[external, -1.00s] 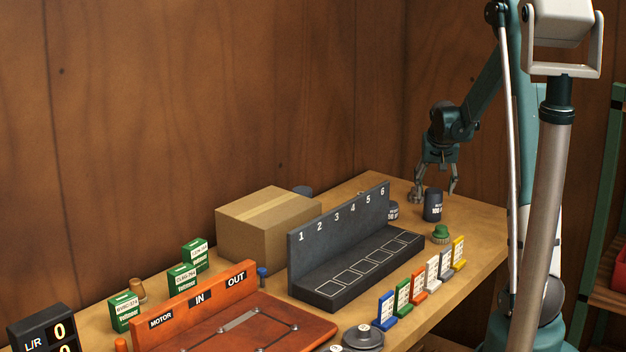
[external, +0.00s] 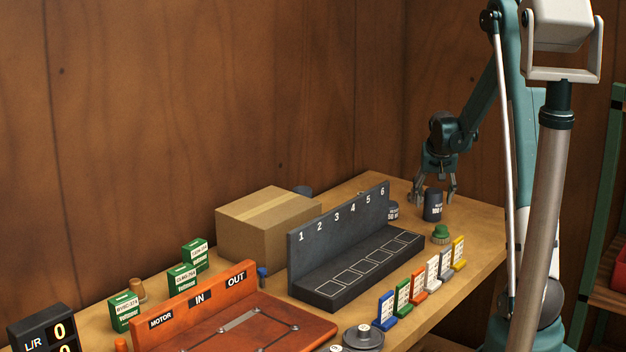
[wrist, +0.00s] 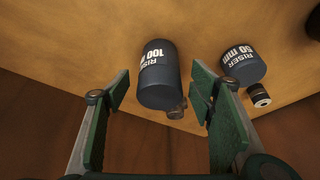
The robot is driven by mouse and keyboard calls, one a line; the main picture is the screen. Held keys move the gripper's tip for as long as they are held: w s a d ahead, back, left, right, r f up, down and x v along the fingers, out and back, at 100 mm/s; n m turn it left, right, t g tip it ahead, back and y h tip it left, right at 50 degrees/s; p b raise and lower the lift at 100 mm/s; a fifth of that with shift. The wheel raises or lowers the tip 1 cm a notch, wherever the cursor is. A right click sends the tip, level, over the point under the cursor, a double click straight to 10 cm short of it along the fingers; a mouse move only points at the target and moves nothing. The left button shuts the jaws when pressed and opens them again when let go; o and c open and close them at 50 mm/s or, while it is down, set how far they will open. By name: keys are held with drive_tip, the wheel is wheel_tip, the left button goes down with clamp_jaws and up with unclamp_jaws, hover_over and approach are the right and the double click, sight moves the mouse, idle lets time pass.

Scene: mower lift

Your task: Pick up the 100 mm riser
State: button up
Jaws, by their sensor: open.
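The 100 mm riser (external: 433,207) is a dark blue-grey cylinder with white lettering, standing at the far right of the bench. In the wrist view the riser (wrist: 158,78) lies between the two green finger pads, its "RISER 100" label readable. My gripper (external: 434,197) is open above and around the riser's top in the external view. In the wrist view my gripper (wrist: 162,85) shows a gap on both sides of the riser, and the fingers do not appear to touch it.
A shorter 50 mm riser (wrist: 243,66) stands beside it, with a small black cylinder (wrist: 259,96) nearby. A small metal piece (wrist: 177,111) shows by the 100 mm riser. The numbered rack (external: 340,240), cardboard box (external: 262,228) and green knob (external: 440,234) stand nearby.

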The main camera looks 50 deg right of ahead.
sight(433, 202)
drive_tip(key=shift+x, duration=1.55)
drive_tip(key=c, duration=1.2)
drive_tip(key=shift+o, duration=0.2)
drive_tip(key=shift+r, duration=0.2)
drive_tip(key=shift+r+p, duration=0.6)
drive_tip(key=shift+r, duration=4.25)
